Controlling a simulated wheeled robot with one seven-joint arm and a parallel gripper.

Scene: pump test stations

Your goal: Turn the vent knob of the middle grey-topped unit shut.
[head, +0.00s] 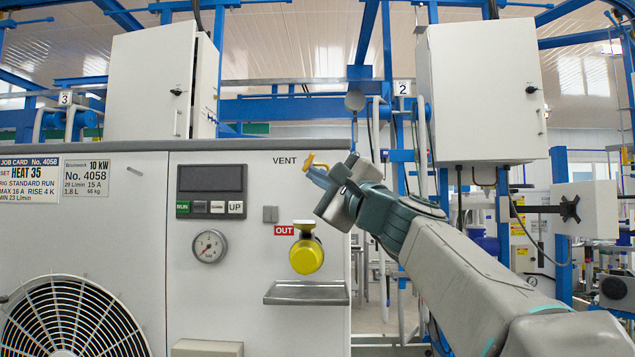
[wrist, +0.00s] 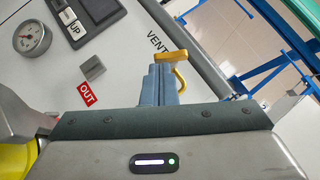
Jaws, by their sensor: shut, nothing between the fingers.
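The grey-topped unit (head: 255,240) fills the left and middle of the head view, with a light front panel. Its yellow vent knob (head: 310,160) sits near the upper right corner, right of the VENT label. In the wrist view the knob (wrist: 170,55) shows as a yellow bar with a curved part beside it. My gripper (head: 318,175) is shut with nothing in it. In the wrist view its blue-grey fingertips (wrist: 162,70) are right at the knob and overlap part of it. I cannot tell whether they touch it.
A yellow round outlet fitting (head: 306,255) sticks out under the red OUT label, above a small metal shelf (head: 306,293). A gauge (head: 209,246), a button panel (head: 211,207) and a fan grille (head: 75,318) are further left. Blue frames stand behind.

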